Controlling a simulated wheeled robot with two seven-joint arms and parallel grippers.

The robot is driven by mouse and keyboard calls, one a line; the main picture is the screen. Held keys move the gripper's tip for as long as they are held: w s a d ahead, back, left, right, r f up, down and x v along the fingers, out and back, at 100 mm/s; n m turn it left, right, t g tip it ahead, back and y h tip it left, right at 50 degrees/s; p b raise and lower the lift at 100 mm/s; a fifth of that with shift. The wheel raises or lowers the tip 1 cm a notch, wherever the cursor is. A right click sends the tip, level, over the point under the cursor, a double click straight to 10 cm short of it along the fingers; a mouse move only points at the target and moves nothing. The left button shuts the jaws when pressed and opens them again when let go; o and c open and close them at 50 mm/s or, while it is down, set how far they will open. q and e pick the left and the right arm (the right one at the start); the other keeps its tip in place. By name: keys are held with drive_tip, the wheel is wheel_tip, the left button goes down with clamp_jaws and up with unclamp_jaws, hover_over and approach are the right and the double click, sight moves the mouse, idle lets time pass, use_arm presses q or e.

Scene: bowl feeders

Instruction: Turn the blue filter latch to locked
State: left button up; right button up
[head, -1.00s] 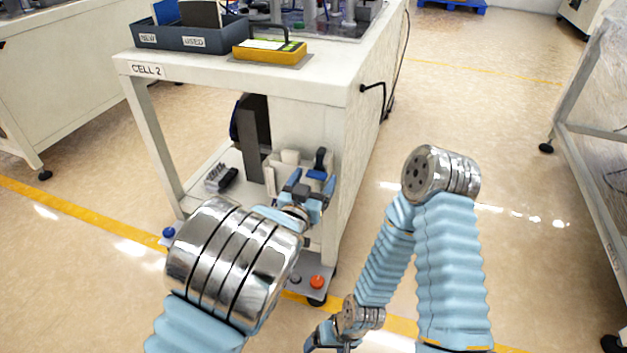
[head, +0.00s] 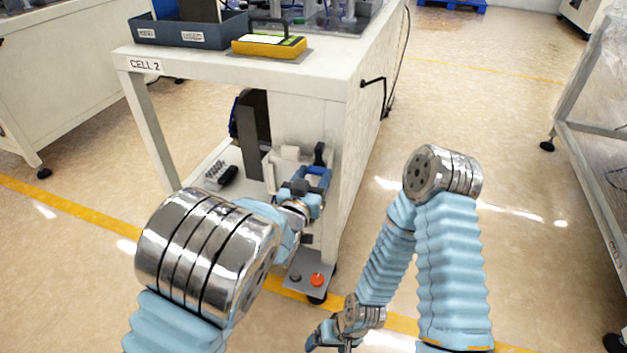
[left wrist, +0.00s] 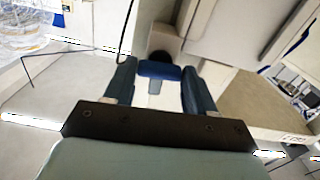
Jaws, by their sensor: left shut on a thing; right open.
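The blue filter latch (left wrist: 160,70) shows in the left wrist view as a short blue bar between my fingers, with a dark round part just beyond it. My left gripper (head: 313,173) is at the white filter housing (head: 287,157) under the bench; it also shows in the left wrist view (left wrist: 160,86). Its two dark-blue fingers are shut on the latch, one on each side. In the head view the gripper partly hides the latch, and I cannot read any lock mark. My right gripper (head: 322,342) is open and empty, low at the bottom edge.
The CELL 2 bench top (head: 335,62) is above the housing and carries a dark-blue bin (head: 190,32) and a yellow device (head: 270,46). A bench leg panel (head: 343,190) stands close right of my left gripper. An orange button (head: 317,280) is below. Floor to the right is open.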

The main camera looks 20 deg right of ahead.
use_arm(q)
drive_tip(key=n+b, duration=1.1)
drive_tip(key=b, duration=0.2)
drive_tip(key=shift+f+b, duration=0.1)
drive_tip(key=shift+b, duration=0.25)
drive_tip(key=n, duration=0.6)
drive_tip(key=o, duration=1)
drive_tip(key=shift+o, duration=0.2)
drive_tip(key=shift+s, duration=0.1)
drive_tip(key=v, duration=1.3)
drive_tip(key=shift+s+a, duration=0.25)
